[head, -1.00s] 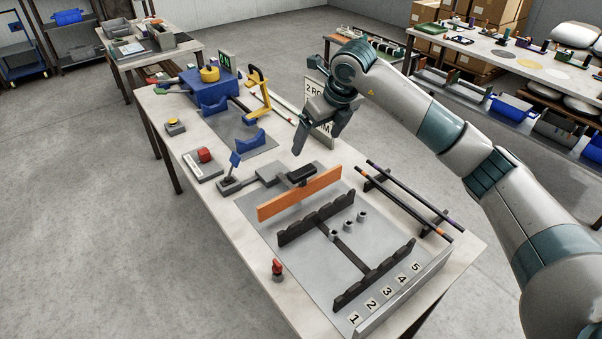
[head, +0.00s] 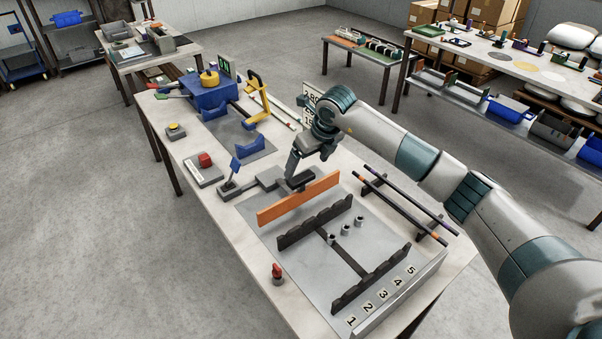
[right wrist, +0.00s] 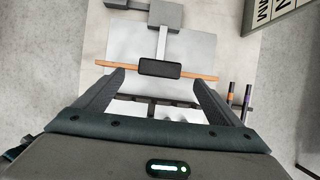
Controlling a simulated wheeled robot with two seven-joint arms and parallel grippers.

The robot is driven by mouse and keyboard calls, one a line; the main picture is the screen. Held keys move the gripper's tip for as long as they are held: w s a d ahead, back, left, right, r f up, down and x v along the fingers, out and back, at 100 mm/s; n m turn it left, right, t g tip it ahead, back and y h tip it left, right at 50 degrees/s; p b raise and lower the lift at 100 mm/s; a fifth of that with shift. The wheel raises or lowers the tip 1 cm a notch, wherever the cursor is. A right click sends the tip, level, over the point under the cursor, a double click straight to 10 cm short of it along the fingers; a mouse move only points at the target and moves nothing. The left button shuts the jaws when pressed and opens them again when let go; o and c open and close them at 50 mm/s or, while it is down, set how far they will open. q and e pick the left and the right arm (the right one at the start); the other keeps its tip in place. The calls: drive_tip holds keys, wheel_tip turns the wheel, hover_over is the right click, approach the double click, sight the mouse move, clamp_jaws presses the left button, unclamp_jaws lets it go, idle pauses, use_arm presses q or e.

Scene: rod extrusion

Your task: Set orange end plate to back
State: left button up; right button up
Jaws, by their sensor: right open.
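The orange end plate (head: 297,202) stands on edge across the grey base board, behind the black notched racks. A black block (right wrist: 160,68) sits at its middle, on the end of a grey slide (head: 258,181). A lever with a blue handle (head: 235,165) stands at the slide's left end. My right gripper (head: 294,177) is just above the black block and hides much of it in the head view. In the right wrist view, its fingers (right wrist: 160,76) are wide apart, with the block between them in the picture and no visible contact. My left gripper is out of view.
Two dark rods (head: 405,203) rest on a stand at right. A red knob (head: 277,271) and a red-button box (head: 204,165) are at left. A sign stands behind my gripper.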

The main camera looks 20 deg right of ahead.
sight(300, 176)
use_arm(q)
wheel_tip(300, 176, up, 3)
drive_tip(key=p, duration=0.2)
drive_tip(key=shift+p, duration=0.3)
use_arm(e)
drive_tip(key=x, duration=0.8)
drive_tip(key=shift+f, duration=0.45)
drive_tip(key=shift+c, duration=0.3)
